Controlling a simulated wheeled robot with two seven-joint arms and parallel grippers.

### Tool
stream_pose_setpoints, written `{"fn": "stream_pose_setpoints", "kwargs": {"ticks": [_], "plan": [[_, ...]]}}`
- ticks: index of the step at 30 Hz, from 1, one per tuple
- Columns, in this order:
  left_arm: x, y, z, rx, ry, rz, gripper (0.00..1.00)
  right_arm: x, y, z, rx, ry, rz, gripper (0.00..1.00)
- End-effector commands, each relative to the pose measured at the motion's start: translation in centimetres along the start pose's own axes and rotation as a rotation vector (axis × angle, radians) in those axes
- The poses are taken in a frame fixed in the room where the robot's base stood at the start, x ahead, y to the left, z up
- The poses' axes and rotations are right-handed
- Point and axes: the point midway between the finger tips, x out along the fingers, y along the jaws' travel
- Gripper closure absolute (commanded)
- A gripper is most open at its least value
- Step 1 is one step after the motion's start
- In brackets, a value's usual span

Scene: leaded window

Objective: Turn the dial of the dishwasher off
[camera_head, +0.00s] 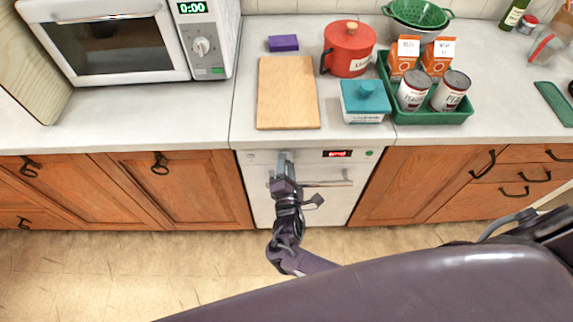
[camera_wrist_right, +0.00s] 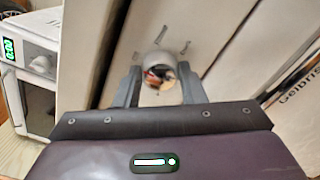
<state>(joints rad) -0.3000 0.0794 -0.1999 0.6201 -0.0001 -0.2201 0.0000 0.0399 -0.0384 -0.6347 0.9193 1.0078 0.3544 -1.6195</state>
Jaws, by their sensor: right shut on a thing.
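The white dishwasher (camera_head: 331,205) stands under the counter, between wooden cabinets. Its front has a red-lit display (camera_head: 337,153) and a handle bar below. My right gripper (camera_head: 285,160) is at the left part of the dishwasher's top panel and covers the dial in the head view. In the right wrist view the round, shiny dial (camera_wrist_right: 158,68) sits between the two fingers of my right gripper (camera_wrist_right: 160,78), with tick marks on the panel around it. The gripper is shut on the dial. I cannot tell the dial's setting. My left gripper is not in view.
The counter above holds a cutting board (camera_head: 288,93), a teal-lidded box (camera_head: 365,101), a red pot (camera_head: 349,48) and a green tray (camera_head: 433,117) with cans and cartons. A white microwave (camera_head: 130,42) stands at left. The floor (camera_head: 120,265) in front of the left cabinets is clear.

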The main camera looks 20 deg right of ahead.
Motion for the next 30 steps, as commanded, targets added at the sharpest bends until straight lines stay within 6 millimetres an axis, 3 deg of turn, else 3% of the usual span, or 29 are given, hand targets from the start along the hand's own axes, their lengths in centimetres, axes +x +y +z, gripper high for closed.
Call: {"fn": "stream_pose_setpoints", "kwargs": {"ticks": [7,8,13,23,30], "plan": [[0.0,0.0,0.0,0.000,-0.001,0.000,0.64,0.1,0.1,0.0,0.001,0.000,0.002,0.86],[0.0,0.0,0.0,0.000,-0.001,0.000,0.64,0.1,0.1,0.0,0.001,0.000,0.002,0.62],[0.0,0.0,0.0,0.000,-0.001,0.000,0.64,0.0,0.1,0.0,0.001,0.000,0.001,0.42],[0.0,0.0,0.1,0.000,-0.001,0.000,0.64,-0.5,0.0,0.0,0.001,0.001,0.000,0.42],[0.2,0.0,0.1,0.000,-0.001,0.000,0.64,-4.3,-0.1,-0.1,0.001,0.002,-0.002,0.42]]}}
